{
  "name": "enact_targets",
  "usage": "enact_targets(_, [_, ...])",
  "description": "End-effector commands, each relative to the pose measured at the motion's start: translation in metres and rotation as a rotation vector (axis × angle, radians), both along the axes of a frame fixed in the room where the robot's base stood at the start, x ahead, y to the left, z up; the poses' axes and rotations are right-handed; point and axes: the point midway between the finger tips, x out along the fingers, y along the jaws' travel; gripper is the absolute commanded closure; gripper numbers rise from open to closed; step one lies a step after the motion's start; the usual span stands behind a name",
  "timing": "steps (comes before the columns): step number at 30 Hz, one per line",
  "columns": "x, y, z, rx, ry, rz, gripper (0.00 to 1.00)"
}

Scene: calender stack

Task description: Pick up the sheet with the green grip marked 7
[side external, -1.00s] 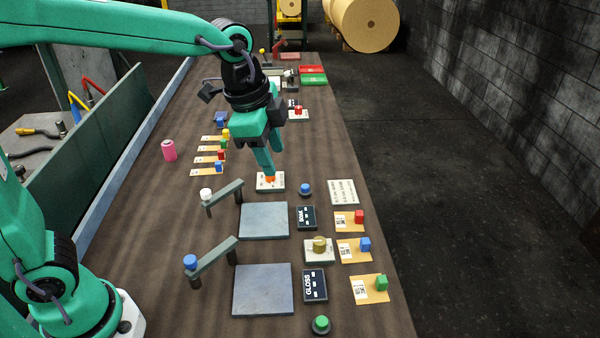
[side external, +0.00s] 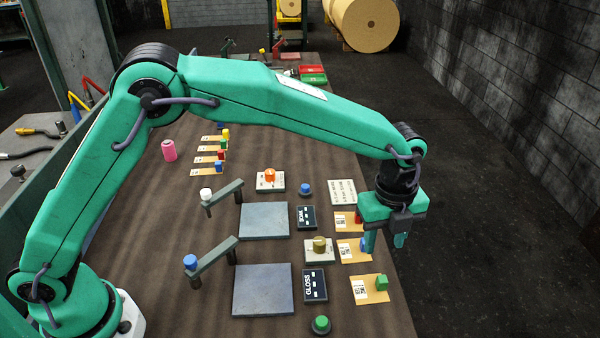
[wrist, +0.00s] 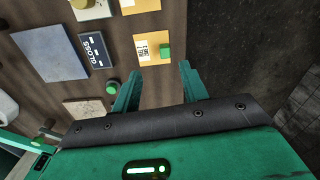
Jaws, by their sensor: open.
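A tan sheet (side external: 361,294) with a green grip (side external: 381,283) lies at the near right of the bench. It also shows in the wrist view as a sheet (wrist: 137,58) with its green grip (wrist: 165,51) and a white printed label. The print is too small to read for a 7. Another sheet (side external: 200,149) with a green grip lies in the left row. My gripper (side external: 386,242) is open and empty over the bench's right edge, partly covering the blue-grip sheet (side external: 348,255). In the wrist view the green-grip sheet lies just beyond the fingertips (wrist: 158,75).
A sheet with a red grip (side external: 345,218) lies farther back. A dark GLOSS plate (side external: 314,286), a green knob (side external: 320,325) and a grey pad (side external: 263,290) are left of the green-grip sheet. Dark floor lies beyond the bench's right edge.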

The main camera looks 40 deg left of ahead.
Motion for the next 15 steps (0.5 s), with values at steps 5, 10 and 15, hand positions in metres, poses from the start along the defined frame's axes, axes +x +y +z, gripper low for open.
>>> enact_targets(5, [-0.001, -0.017, -0.018, 0.012, 0.015, -0.093, 0.56])
enact_targets(10, [-0.001, -0.02, -0.021, 0.014, 0.017, -0.111, 0.56])
enact_targets(15, [-0.001, -0.019, -0.026, 0.015, 0.019, -0.109, 0.56])
